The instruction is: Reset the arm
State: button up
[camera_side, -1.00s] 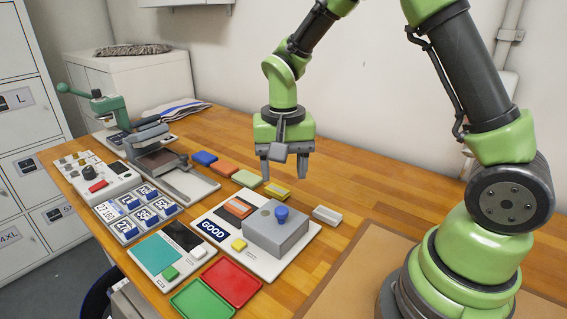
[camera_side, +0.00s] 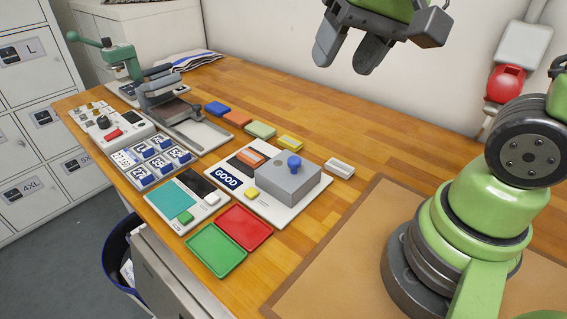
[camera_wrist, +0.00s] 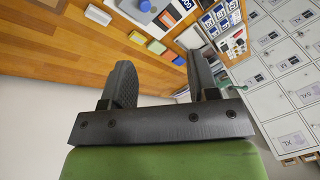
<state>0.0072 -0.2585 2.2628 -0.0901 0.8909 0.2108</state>
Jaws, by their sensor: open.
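My gripper (camera_side: 341,45) is at the top of the side view, raised well above the bench and toward the wall. Its two dark fingers are apart, with nothing between them. In the wrist view, my gripper (camera_wrist: 160,82) also shows both fingers spread and empty. My green arm base (camera_side: 475,220) stands at the right on a brown mat (camera_side: 340,245). The upper part of my arm is out of the side view.
A row of coloured blocks (camera_side: 261,130) lies on the wooden bench. A grey box with a blue knob (camera_side: 288,184), a green tray (camera_side: 215,250), a red tray (camera_side: 244,228) and a green-handled press (camera_side: 120,60) stand to the left. Bench behind the blocks is clear.

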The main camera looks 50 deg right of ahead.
jog(key=s+a+r+n+t, duration=0.1)
jog(key=s+r+n+t, duration=0.1)
jog(key=s, duration=0.5)
jog(key=shift+a+t+y, duration=0.15)
jog(key=shift+t+y, duration=0.25)
jog(key=shift+t, duration=0.1)
